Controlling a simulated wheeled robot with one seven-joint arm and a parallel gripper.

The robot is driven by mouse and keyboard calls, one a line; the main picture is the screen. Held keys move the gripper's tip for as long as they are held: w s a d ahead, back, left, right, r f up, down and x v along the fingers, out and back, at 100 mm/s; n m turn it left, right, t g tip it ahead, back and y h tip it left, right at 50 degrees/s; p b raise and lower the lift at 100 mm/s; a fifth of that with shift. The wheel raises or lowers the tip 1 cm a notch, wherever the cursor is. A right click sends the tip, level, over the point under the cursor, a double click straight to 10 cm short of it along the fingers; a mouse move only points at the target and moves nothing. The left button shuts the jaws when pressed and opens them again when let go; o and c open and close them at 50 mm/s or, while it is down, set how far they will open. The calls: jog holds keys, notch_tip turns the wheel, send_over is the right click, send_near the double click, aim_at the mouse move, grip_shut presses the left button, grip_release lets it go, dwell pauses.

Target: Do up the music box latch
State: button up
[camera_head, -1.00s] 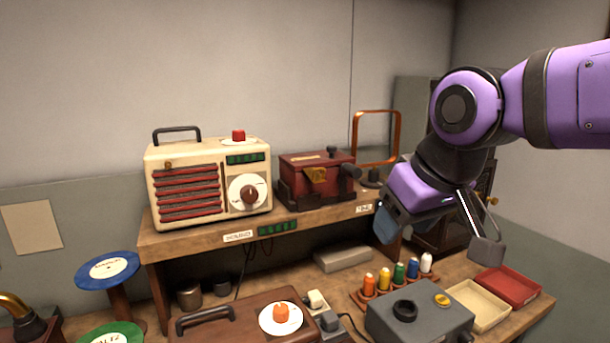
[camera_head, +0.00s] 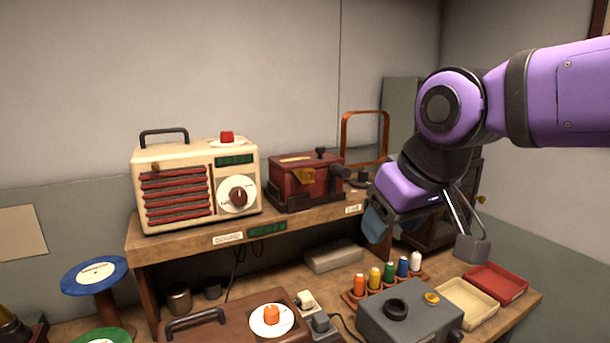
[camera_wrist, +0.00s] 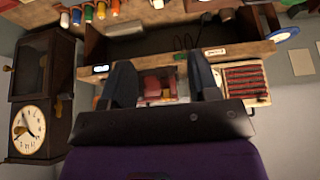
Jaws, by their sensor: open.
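The music box appears to be the dark red wooden box (camera_head: 306,185) on the raised shelf, right of the cream radio. A brass plate (camera_head: 297,175) shows on it, seemingly its latch; its exact position is too small to tell. A dark crank or knob sticks out at its right. My gripper (camera_head: 424,236) is open and empty, in front of and right of the box, apart from it. In the wrist view, which is upside down, the red box (camera_wrist: 158,86) shows between the two spread fingers (camera_wrist: 163,82), beyond them.
The cream radio (camera_head: 195,186) stands left on the shelf (camera_head: 175,248). An orange-brown frame (camera_head: 364,115) stands behind the box's right end. Below are several coloured spools (camera_head: 388,272), a grey box (camera_head: 410,318) and two trays (camera_head: 495,282). A clock (camera_wrist: 30,130) stands beside the shelf.

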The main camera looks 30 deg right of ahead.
jog(key=shift+c, duration=1.3)
jog(key=shift+w+r, duration=0.2)
jog(key=shift+r, duration=0.05)
jog(key=shift+c, duration=0.5)
jog(key=w+d+r+m+g+y, duration=0.1)
jog(key=w+d+r+m+y, duration=0.15)
jog(key=w+m, duration=0.55)
jog(key=w+d+r+m+g+y, duration=0.15)
jog(key=w+r+m, duration=0.25)
jog(key=w, duration=0.7)
jog(key=w+d+r+m+g+y, duration=0.1)
jog(key=w+d+r+m+g, duration=0.15)
jog(key=w+m, duration=0.55)
jog(key=w+a+f, duration=0.1)
jog(key=f, duration=0.2)
jog(key=a+f+n, duration=0.1)
jog(key=f, duration=0.2)
jog(key=w+a+f+n, duration=0.1)
jog(key=f, duration=0.2)
jog(key=shift+w+f+t, duration=0.15)
jog(key=shift+w+t, duration=0.15)
jog(key=shift+w, duration=0.05)
grip_shut()
